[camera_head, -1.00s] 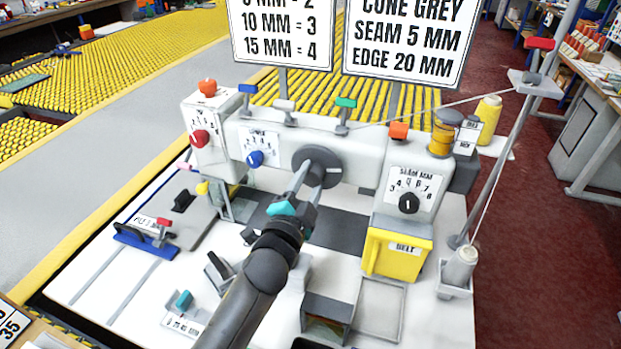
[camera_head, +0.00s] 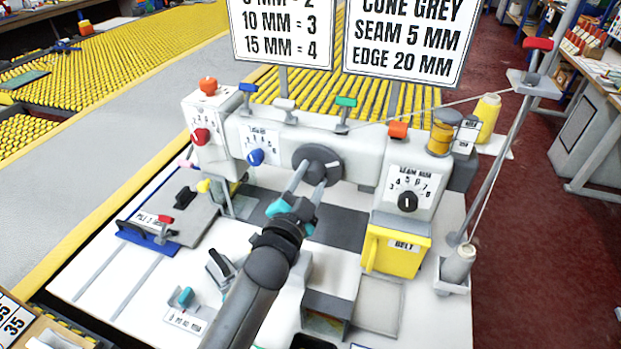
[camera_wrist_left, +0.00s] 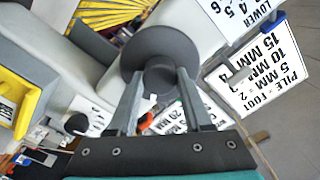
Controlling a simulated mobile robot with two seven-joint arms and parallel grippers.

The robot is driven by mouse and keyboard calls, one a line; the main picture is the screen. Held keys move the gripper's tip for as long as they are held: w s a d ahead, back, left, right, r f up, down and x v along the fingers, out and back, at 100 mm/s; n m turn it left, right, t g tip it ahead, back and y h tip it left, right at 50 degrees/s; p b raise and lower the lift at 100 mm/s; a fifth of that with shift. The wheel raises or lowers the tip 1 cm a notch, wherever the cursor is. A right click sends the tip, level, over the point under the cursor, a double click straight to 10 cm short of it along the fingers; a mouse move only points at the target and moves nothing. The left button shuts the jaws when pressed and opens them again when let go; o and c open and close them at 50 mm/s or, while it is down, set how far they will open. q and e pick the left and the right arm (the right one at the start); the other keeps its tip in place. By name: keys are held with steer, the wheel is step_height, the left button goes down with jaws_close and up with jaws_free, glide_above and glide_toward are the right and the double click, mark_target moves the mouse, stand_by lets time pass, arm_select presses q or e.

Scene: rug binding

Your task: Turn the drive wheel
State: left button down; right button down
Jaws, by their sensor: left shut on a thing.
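The drive wheel is a dark grey round disc (camera_head: 334,166) on the front of the white binding machine, with a small pale mark on its face. My left gripper (camera_head: 309,181) reaches up to it from below, and its two fingers are shut on the wheel's hub. In the left wrist view, the wheel (camera_wrist_left: 152,42) stands straight ahead. The fingertips of the left gripper (camera_wrist_left: 160,80) lie on either side of its round hub. The fingers hide part of the wheel's lower face. My right gripper is in neither view.
Left of the wheel are a red knob (camera_head: 200,136) and a blue knob (camera_head: 255,157). Right of it are a black seam dial (camera_head: 407,202) and a yellow belt cover (camera_head: 396,251). A grey cone (camera_head: 459,263) stands at the right. Signs (camera_head: 408,38) rise behind the machine.

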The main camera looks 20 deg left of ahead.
arm_select(q)
steer(key=shift+c, duration=1.6)
jaws_free()
steer(key=s, duration=1.5)
steer(key=shift+a+b, duration=0.25)
steer(key=shift+b, duration=0.1)
steer(key=shift+s, duration=0.1)
